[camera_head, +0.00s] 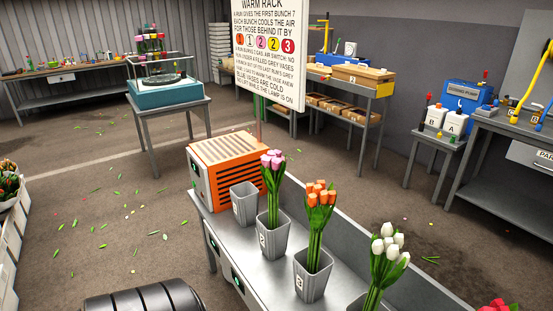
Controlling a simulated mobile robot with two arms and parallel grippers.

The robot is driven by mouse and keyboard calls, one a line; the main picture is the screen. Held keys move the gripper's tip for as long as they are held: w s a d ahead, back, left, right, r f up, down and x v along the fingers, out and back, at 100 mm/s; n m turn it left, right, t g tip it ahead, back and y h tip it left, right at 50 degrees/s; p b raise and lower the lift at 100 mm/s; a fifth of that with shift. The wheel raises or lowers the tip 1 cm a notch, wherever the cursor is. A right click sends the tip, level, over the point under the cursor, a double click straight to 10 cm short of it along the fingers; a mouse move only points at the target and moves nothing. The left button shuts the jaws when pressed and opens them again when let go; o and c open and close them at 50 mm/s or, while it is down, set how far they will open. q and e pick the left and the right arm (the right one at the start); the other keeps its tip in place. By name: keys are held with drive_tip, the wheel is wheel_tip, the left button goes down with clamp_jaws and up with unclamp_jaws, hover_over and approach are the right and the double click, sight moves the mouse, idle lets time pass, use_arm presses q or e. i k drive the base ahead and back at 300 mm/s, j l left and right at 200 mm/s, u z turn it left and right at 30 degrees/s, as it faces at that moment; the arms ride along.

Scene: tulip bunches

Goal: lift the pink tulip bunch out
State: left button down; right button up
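The pink tulip bunch (273,172) stands upright in a grey vase (274,239) marked 2, with its blooms well above the rim. The vase stands on a grey metal bench (257,287). To its left is an empty-looking grey vase (244,204). To its right an orange tulip bunch (320,203) stands in a grey vase (312,277) marked 3. Farther right is a white tulip bunch (387,262), its vase partly cut off by the frame. Neither gripper is in view.
An orange slatted box (235,168) stands at the bench's left end. A raised back wall (400,262) runs along the bench. Red blooms (497,306) show at the lower right. The floor to the left is open, with scattered leaves.

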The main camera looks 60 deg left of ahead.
sight(272, 169)
drive_tip(key=u, duration=1.8)
drive_tip(key=i+j, duration=0.15)
drive_tip(key=j, duration=0.15)
drive_tip(key=i+j, duration=0.1)
drive_tip(key=j, duration=0.2)
drive_tip(key=z, duration=0.05)
